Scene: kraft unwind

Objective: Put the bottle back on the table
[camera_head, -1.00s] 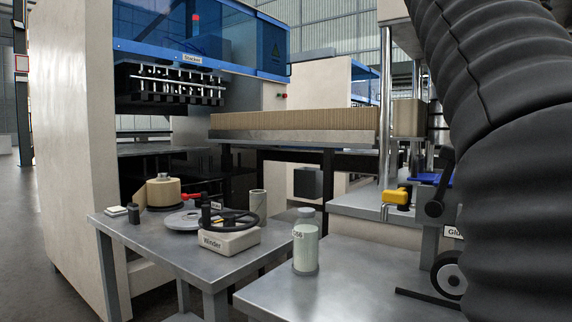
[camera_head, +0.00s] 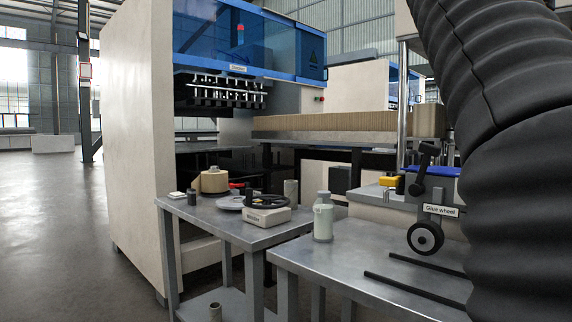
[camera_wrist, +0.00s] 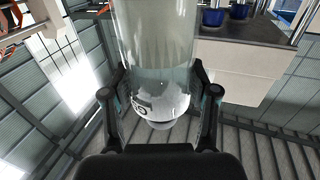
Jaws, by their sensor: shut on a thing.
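My gripper (camera_wrist: 160,105) is shut on a clear bottle (camera_wrist: 158,45), with one finger on each side of it. The bottle runs from the top edge of the wrist view to its whitish end, with dark lettering, between the fingers. Its far end is cut off. In the head view, a pale, greenish bottle (camera_head: 322,222) stands upright on the near grey metal table (camera_head: 365,262), by its back left edge, with no gripper at it. My gripper is not visible in the head view.
A second metal table (camera_head: 215,222) to the left carries a tan roll (camera_head: 214,182) and a winder with a black handwheel (camera_head: 266,213). Open floor (camera_head: 60,230) is at left.

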